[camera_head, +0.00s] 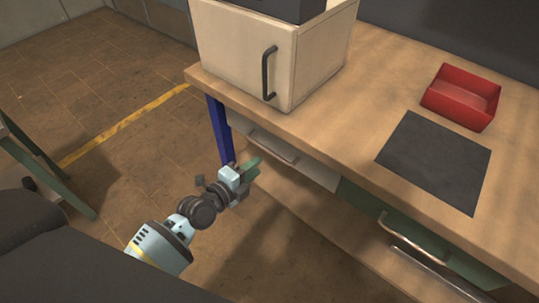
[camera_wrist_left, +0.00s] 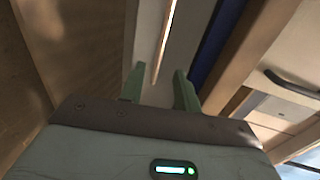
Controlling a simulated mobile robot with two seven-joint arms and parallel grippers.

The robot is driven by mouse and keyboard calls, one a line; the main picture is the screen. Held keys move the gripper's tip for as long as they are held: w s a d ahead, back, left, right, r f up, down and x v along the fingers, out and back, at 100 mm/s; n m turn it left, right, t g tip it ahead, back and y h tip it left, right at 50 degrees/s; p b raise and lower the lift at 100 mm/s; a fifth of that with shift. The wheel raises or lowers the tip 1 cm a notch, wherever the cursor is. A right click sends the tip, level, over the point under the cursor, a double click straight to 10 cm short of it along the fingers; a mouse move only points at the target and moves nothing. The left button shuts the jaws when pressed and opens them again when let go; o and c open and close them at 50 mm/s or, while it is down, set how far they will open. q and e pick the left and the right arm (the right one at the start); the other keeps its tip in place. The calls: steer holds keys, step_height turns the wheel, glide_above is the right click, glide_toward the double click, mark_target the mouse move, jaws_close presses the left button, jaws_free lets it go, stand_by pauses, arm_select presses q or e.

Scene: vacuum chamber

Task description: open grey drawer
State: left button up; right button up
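The grey drawer (camera_head: 310,168) is under the left part of the workbench. Its front looks flush under the bench top, so it appears closed. Its bar handle (camera_head: 272,148) runs along the front. My left gripper (camera_head: 254,167) is just below and left of this handle, with green fingers apart and nothing held. In the left wrist view the fingers (camera_wrist_left: 158,80) are open, and the light handle bar (camera_wrist_left: 166,40) ends between their tips in the picture. A grey surface (camera_wrist_left: 185,35) lies behind it. I cannot tell whether the fingers touch the handle. My right gripper does not show.
A blue leg (camera_head: 219,128) stands close to my left gripper. A green drawer (camera_head: 455,262) with a handle is to the right. A wooden cabinet (camera_head: 235,45), dark mat (camera_head: 435,160) and red bin (camera_head: 462,97) sit on the bench top (camera_head: 330,120).

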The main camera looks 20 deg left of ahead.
arm_select(q)
steer(key=b+x, duration=0.1)
steer(key=x, duration=0.6)
steer(key=shift+w, duration=0.3)
jaws_close()
